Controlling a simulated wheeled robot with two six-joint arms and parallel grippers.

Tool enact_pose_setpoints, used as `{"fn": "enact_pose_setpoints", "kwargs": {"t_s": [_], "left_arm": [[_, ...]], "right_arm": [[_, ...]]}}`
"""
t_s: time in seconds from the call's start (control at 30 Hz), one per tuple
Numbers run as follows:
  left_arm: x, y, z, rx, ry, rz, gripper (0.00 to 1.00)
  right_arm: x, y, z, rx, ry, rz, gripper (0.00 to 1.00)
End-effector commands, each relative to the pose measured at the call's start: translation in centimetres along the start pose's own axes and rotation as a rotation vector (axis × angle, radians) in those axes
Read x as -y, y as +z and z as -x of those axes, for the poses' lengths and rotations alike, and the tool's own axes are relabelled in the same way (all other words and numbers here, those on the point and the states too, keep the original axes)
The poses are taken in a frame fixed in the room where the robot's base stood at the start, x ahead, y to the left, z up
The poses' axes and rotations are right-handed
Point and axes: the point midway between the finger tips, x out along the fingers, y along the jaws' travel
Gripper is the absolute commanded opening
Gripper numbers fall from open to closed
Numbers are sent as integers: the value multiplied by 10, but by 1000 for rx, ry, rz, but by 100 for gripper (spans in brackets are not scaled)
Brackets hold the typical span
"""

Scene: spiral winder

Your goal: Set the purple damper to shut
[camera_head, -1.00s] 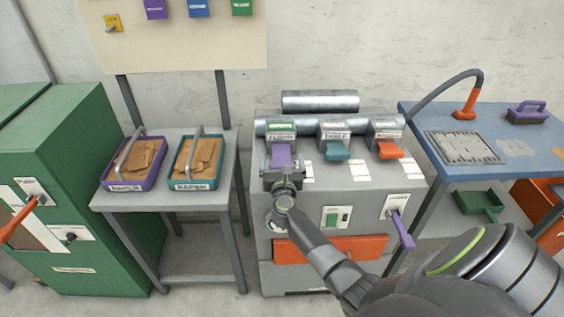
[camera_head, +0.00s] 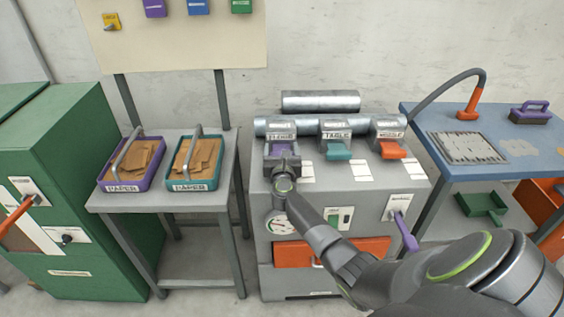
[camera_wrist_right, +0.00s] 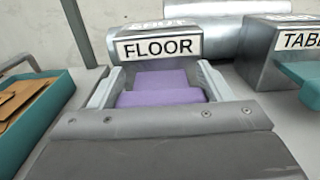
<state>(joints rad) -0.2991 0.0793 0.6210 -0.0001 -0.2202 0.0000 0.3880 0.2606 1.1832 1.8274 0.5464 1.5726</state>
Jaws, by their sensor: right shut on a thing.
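The purple damper (camera_head: 281,149) is the leftmost of three damper slides on top of the grey machine, under a label that reads FLOOR. It also shows in the right wrist view (camera_wrist_right: 160,86), between the two fingers of my right gripper (camera_wrist_right: 158,88). In the head view my right gripper (camera_head: 282,157) is over the damper and shut on it, and it hides the damper's front part. A label above FLOOR in the wrist view is cut off at the top. My left gripper is not in view.
A teal damper (camera_head: 337,150) under TABLE and an orange damper (camera_head: 391,150) stand to the right. A purple lever (camera_head: 405,232) and an orange drawer (camera_head: 370,249) are on the machine's front. Two paper trays sit on the side table (camera_head: 170,204) at the left.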

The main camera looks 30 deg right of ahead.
Motion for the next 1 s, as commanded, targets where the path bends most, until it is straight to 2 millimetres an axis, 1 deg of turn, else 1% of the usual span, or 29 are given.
{"fn": "enact_pose_setpoints", "kwargs": {"t_s": [0.07,0.3,0.33,0.5,0.83,0.93,1.0], "left_arm": [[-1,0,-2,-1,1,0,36],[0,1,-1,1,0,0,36],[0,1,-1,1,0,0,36],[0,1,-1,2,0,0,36],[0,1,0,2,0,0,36],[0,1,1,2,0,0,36],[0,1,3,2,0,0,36]], "right_arm": [[0,-2,-4,-3,0,0,31],[0,1,-4,-1,0,-1,32],[1,1,-5,-1,0,-1,74],[1,0,-4,-1,0,0,95],[0,0,-1,-3,0,-1,95],[0,0,6,-3,1,-1,95],[0,0,15,-4,1,-2,95]]}}
